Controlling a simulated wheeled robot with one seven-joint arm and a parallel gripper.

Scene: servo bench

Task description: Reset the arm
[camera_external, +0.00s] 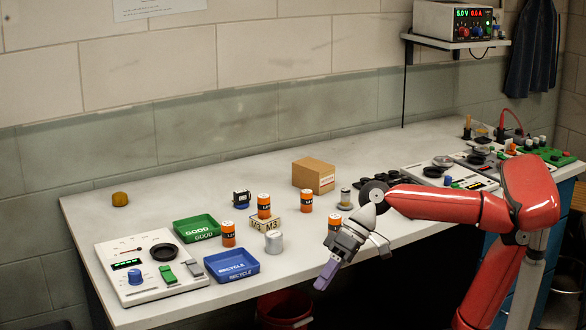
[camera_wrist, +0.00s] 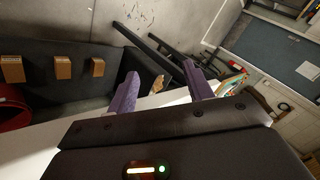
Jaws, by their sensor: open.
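My red arm (camera_external: 440,203) reaches in from the right and is bent, its forearm stretching left over the bench. My gripper (camera_external: 322,283) hangs at the front edge of the bench and points down and to the left, its purple fingers beyond the edge. In the wrist view the two purple fingers of my gripper (camera_wrist: 160,82) stand apart with nothing between them. An orange battery (camera_external: 336,221) stands close behind the gripper in the outside view, apart from it as far as I can tell.
The white bench (camera_external: 140,205) carries a green GOOD tray (camera_external: 197,229), a blue RECYCLE tray (camera_external: 232,263), several orange batteries, a metal cylinder (camera_external: 274,241), a cardboard box (camera_external: 313,176) and a tester panel (camera_external: 150,267). A red bucket (camera_external: 284,308) stands below the front edge.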

